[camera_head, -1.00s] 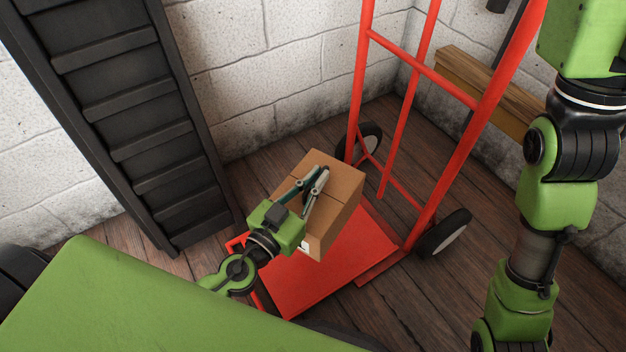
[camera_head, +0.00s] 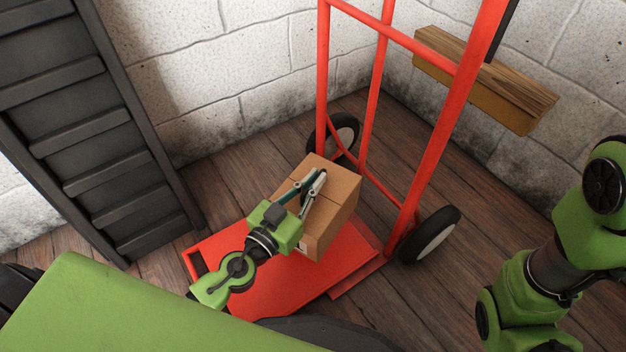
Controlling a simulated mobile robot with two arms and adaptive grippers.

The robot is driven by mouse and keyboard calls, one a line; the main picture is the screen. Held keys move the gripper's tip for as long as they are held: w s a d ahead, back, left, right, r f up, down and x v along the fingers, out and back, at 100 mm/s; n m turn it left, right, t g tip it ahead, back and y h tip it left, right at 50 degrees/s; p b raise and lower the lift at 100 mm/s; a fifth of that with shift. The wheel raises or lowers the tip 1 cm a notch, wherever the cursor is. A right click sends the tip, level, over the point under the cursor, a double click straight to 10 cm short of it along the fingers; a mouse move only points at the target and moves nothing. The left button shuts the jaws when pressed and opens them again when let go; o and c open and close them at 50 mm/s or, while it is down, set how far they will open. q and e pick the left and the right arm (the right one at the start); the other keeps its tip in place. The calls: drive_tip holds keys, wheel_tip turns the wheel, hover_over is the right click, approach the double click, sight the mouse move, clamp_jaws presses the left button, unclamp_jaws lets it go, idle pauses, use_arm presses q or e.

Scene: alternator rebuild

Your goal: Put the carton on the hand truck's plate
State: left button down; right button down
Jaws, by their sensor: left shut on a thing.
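The brown carton (camera_head: 336,218) is at the back part of the red plate (camera_head: 266,268) of the hand truck (camera_head: 433,137), close to the truck's uprights. My left gripper (camera_head: 312,184) reaches over the carton from the front left and is shut on it at the top. The carton looks upright and over the plate; whether its bottom touches the plate is hard to tell, as its lower left side is partly hidden by my gripper. My right arm is at the right edge, and its gripper is out of view.
The truck's black wheels (camera_head: 429,236) stand on the wooden floor (camera_head: 461,292). A dark ribbed panel (camera_head: 92,140) leans at the left. A wooden block (camera_head: 485,80) is on the right wall. Floor is clear right of the truck.

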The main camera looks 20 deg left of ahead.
use_arm(q)
drive_tip(key=shift+w+f+b, duration=0.1)
drive_tip(key=shift+f+b, duration=1.95)
drive_tip(key=shift+f, duration=0.65)
drive_tip(key=shift+f+b, duration=0.4)
drive_tip(key=shift+b, duration=0.15)
drive_tip(key=c, duration=2.1)
unclamp_jaws()
drive_tip(key=shift+f, duration=0.4)
drive_tip(key=v, duration=0.7)
drive_tip(key=shift+s+r, duration=0.25)
drive_tip(key=shift+s, duration=0.05)
